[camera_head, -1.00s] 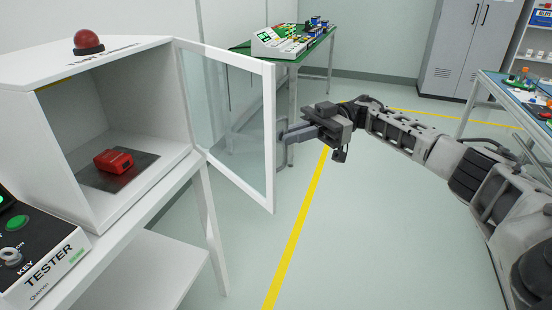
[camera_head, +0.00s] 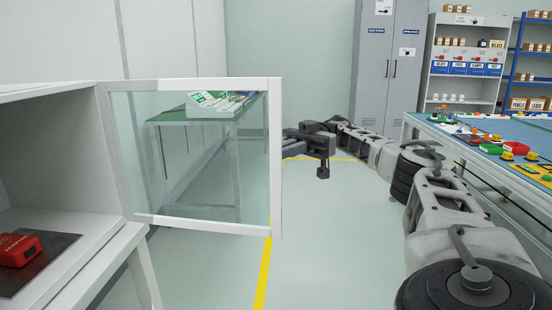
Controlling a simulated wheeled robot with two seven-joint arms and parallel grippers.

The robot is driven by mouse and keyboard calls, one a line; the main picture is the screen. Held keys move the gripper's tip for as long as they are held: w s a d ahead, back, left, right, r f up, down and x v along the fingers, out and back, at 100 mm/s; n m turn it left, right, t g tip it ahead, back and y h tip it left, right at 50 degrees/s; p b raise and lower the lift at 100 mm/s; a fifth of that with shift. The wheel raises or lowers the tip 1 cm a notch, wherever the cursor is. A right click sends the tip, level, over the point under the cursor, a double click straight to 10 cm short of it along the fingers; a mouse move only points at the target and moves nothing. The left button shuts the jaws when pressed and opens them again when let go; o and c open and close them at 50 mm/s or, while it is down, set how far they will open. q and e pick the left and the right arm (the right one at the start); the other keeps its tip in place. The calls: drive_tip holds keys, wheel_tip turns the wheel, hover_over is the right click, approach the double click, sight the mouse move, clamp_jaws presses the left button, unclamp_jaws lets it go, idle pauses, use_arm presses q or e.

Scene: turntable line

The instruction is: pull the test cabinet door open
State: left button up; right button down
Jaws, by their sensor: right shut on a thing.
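The test cabinet (camera_head: 52,200) is a white box at the left, open at its front. Its door (camera_head: 181,228), a white frame around clear glass, stands swung wide open on its left hinge side. A red part (camera_head: 19,249) lies on a dark plate inside the cabinet. My right gripper (camera_head: 286,148) is at the door's free right edge, shut on the door handle. The handle itself is hidden behind the door frame and the fingers. My left gripper is out of view.
A blue-topped table (camera_head: 490,150) with several small parts stands at the right, near my right arm. A green-topped table (camera_head: 170,116) shows through the door glass. Grey lockers (camera_head: 386,75) and shelves stand at the back.

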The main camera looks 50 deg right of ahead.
drive_tip(key=shift+w+a+r, duration=0.1)
drive_tip(key=shift+w+a, duration=0.25)
drive_tip(key=shift+w, duration=0.1)
drive_tip(key=c, duration=1.9)
unclamp_jaws()
drive_tip(key=shift+c, duration=0.2)
drive_tip(key=o, duration=0.4)
drive_tip(key=shift+w+a, duration=0.2)
drive_tip(key=shift+w, duration=0.05)
drive_tip(key=shift+d, duration=0.15)
drive_tip(key=shift+s, duration=0.1)
